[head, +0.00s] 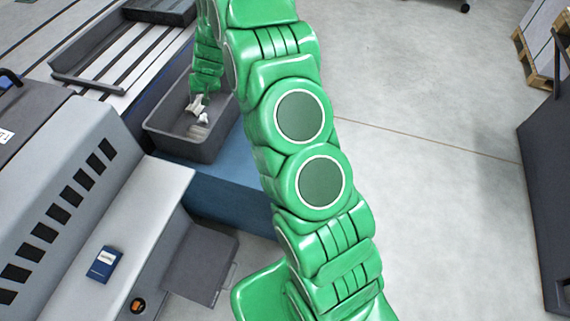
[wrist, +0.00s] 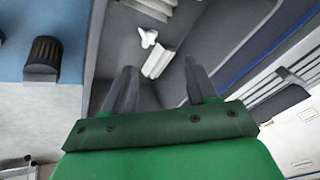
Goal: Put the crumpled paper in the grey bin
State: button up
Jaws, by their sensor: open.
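The grey bin (head: 165,146) is an open dark grey box on a blue surface, left of my arm in the head view. Its inner wall (wrist: 205,45) fills much of the wrist view. The crumpled paper (wrist: 148,38) is a small white piece that shows inside the bin, beyond my fingertips, near a pale folded piece (wrist: 158,63). In the head view a white piece (head: 198,104) shows just under my gripper (head: 203,90). My gripper is open in the wrist view (wrist: 160,66), with nothing between its fingers, pointing down into the bin.
A grey machine (head: 80,185) with a small blue box (head: 103,264) on its ledge stands at left. A dark tray (head: 95,75) lies behind the bin. A dark panel (head: 545,190) is at far right. The floor between is clear.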

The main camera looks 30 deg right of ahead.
jog(key=s+a+r+n+g, duration=0.2)
jog(key=s+r+g, duration=0.1)
jog(key=s+r, duration=1.9)
jog(key=s+d+r+g+h, duration=0.1)
jog(key=s+d, duration=0.1)
jog(key=s, duration=0.9)
jog(key=s+d+r+g, duration=0.1)
jog(key=s+d+r, duration=0.1)
jog(key=s, duration=1)
jog(key=s+d+r+g+h, duration=0.1)
jog(key=s+d+r, duration=0.1)
jog(key=s, duration=1)
jog(key=shift+d+r+h, duration=0.25)
jog(key=shift+d+h, duration=0.05)
jog(key=shift+d, duration=0.1)
